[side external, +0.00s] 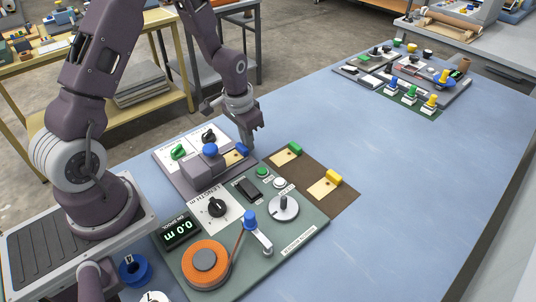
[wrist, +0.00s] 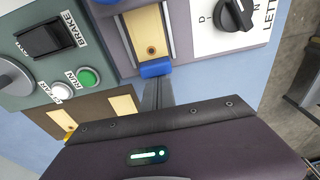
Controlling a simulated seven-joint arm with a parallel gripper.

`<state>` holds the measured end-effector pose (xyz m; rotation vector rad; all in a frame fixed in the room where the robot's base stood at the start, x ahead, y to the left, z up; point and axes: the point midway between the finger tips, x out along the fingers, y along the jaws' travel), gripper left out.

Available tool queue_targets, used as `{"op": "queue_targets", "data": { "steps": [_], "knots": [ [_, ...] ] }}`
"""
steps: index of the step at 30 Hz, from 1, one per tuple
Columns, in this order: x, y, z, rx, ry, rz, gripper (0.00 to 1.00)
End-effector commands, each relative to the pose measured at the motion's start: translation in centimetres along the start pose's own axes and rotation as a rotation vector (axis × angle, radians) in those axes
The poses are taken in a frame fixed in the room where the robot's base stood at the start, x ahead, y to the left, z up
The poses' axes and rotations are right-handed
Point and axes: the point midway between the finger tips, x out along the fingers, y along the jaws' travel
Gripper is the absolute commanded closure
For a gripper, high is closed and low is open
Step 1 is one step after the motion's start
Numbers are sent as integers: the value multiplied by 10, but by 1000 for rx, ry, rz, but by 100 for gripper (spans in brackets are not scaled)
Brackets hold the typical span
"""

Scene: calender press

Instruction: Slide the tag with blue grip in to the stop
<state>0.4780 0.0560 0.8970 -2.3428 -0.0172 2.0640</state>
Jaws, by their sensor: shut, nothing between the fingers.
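The tag with blue grip is a tan plate (wrist: 148,30) with a small hole and a blue grip (wrist: 156,69) at its outer end. In the wrist view it lies in a slot between rails on the grey-purple panel, with the grip at the slot's outer end. In the side view the blue grip (side external: 243,149) shows at the panel's right edge. My gripper (wrist: 157,82) is shut and empty, its fingertips right at the outer face of the blue grip. I cannot tell whether they touch it. In the side view my gripper (side external: 252,152) hides part of that edge.
Tags with green grip (side external: 294,148) and yellow grip (side external: 333,176) lie on a brown mat (side external: 318,203). A blue knob (side external: 210,150) stands left of the slot. A green panel (side external: 300,232) with crank and orange spool is nearer.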

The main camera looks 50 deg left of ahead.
Motion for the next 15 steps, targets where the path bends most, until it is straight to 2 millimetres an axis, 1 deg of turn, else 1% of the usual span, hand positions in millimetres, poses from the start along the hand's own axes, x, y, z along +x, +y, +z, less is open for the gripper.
{"op": "queue_targets", "data": {
  "steps": [1,9,15],
  "knots": [
    [1,-2,44,-10,-147,19,100],
    [0,-1,51,-9,-145,19,100],
    [0,-1,53,-9,-145,19,100]
  ]
}}
